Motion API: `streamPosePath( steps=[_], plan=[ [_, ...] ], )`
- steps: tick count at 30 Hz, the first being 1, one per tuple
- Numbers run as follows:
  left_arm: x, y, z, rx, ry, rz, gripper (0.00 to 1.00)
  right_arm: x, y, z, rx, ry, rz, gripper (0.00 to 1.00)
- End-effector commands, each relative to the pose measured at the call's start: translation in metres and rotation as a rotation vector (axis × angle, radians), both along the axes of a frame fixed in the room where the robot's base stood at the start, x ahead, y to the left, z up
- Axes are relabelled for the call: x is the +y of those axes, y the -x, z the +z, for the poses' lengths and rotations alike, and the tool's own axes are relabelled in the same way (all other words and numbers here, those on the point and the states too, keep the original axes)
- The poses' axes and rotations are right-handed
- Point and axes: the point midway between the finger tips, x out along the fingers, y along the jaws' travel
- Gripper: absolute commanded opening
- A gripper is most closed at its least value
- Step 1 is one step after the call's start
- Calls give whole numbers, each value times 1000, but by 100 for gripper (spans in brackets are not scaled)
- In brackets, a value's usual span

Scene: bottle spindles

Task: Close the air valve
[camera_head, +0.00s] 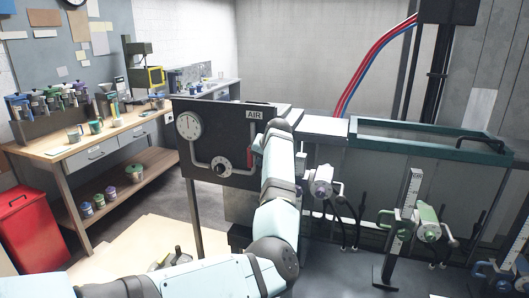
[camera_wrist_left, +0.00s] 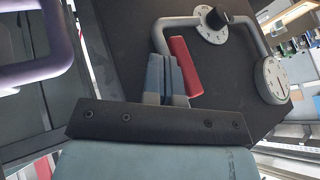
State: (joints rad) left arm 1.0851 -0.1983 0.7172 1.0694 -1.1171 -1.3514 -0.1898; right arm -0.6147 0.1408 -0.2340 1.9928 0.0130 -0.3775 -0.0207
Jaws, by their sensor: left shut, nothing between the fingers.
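The dark air panel (camera_head: 235,118) carries an AIR label, a round gauge (camera_head: 188,125), a black regulator knob (camera_head: 220,168) and grey piping. The red valve handle (camera_head: 250,158) shows as a thin strip beside my left arm, which hides part of the panel. In the left wrist view the red handle (camera_wrist_left: 186,66) lies right beside the fingers of my left gripper (camera_wrist_left: 164,76). The fingers are shut together with nothing between them, along the handle's left side; whether they touch it I cannot tell. The head view hides these fingertips. My right gripper is out of view.
A wooden workbench (camera_head: 110,135) with pots and a red bin (camera_head: 30,228) stand at the left. Floor shows left of the panel.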

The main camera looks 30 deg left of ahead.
Motion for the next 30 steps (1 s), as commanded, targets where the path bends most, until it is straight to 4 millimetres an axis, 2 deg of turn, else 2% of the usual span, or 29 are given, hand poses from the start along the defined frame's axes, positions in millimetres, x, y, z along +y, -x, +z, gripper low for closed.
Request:
streamPosePath(
  steps=[7, 20, 30],
  plan=[
    [16, -7, -22, 1, 0, 0, 0, 0, 0, 5, -1, 0, -1, 43],
    [18, -8, -26, 1, -5, 1, 0, 0, 0, 6, -2, -1, -1, 43],
    [29, -5, -34, 61, -249, 0, 0, -1, 0, 8, -2, -1, -4, 43]
  ],
)
